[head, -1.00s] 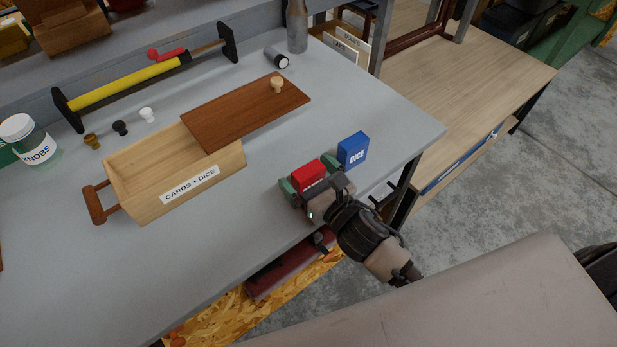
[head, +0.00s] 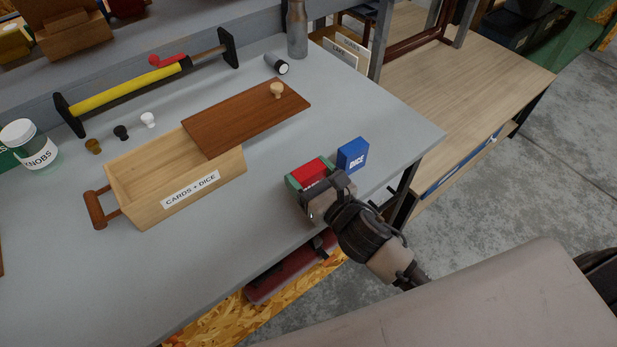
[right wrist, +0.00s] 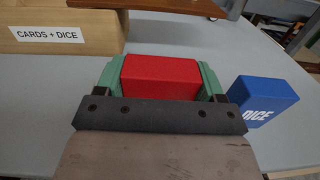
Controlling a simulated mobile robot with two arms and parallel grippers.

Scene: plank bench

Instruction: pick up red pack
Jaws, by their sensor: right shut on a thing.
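The red pack (head: 311,171) stands on the grey bench near its front right edge. My right gripper (head: 309,176) is shut on it. In the right wrist view the red pack (right wrist: 160,77) sits between the two green fingers of my right gripper (right wrist: 159,82), one at each side. Its lower front is hidden by the gripper body. I cannot tell whether its base touches the bench. My left gripper is not in view.
A blue DICE box (head: 352,153) stands just right of the red pack. A wooden CARDS + DICE box (head: 150,212), partly covered by a brown lid (head: 230,125), lies to the left. A knobs jar (head: 40,155) stands far left. Bench is clear between box and pack.

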